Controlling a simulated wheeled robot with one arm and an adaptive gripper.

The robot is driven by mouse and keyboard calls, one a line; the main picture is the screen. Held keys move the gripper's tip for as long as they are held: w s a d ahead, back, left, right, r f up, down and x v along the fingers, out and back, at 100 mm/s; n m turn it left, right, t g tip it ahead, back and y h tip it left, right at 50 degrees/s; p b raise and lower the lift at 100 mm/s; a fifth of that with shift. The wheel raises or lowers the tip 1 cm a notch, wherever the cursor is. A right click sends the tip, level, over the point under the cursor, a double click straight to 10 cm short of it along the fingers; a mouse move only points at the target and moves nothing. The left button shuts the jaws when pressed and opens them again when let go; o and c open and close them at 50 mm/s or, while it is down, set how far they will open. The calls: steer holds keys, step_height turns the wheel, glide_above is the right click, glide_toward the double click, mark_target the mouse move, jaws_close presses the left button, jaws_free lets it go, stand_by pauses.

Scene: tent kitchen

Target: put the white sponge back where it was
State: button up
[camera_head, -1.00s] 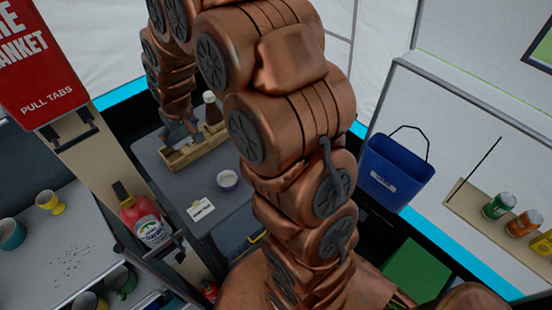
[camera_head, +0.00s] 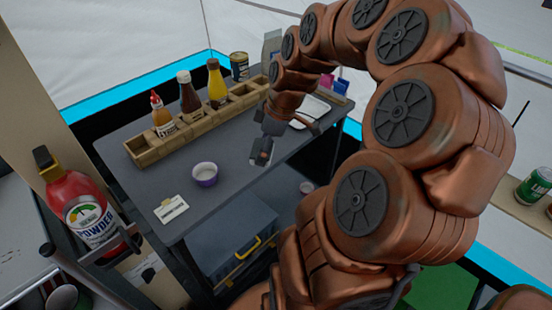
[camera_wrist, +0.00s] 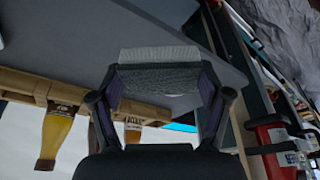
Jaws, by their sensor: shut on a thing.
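My gripper (camera_head: 263,152) is over the grey table (camera_head: 235,135), right of the purple-rimmed bowl and in front of the wooden rack. In the wrist view my gripper (camera_wrist: 160,100) is shut on a pale block, the white sponge (camera_wrist: 158,54); its upper face is light and its near face is in shadow. The sponge spans the space between the two fingers. In the head view the sponge is mostly hidden by my gripper, and I cannot tell whether it touches the table.
A wooden rack (camera_head: 143,152) with several sauce bottles runs along the table's back. A white tray (camera_head: 314,108) lies right of my gripper, partly behind my arm. The purple-rimmed bowl (camera_head: 205,173) and a small card (camera_head: 171,208) stand left. The tabletop between bowl and gripper is clear.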

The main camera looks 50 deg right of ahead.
steer(key=s+d+f+n+b, duration=0.2)
steer(key=s+f+b, duration=0.1)
steer(key=s+b, duration=0.15)
steer(key=p, duration=0.3)
glide_above(277, 145)
steer(key=shift+s+f, duration=0.15)
steer(key=shift+f, duration=2.4)
steer(key=shift+f, duration=0.15)
steer(key=o, duration=1.2)
steer(key=shift+r+p, duration=0.25)
steer(key=shift+p, duration=0.05)
steer(key=v, duration=0.8)
steer(key=b+v, duration=0.1)
steer(key=v, duration=0.2)
steer(key=shift+d+r, duration=0.35)
steer(key=shift+r, duration=0.05)
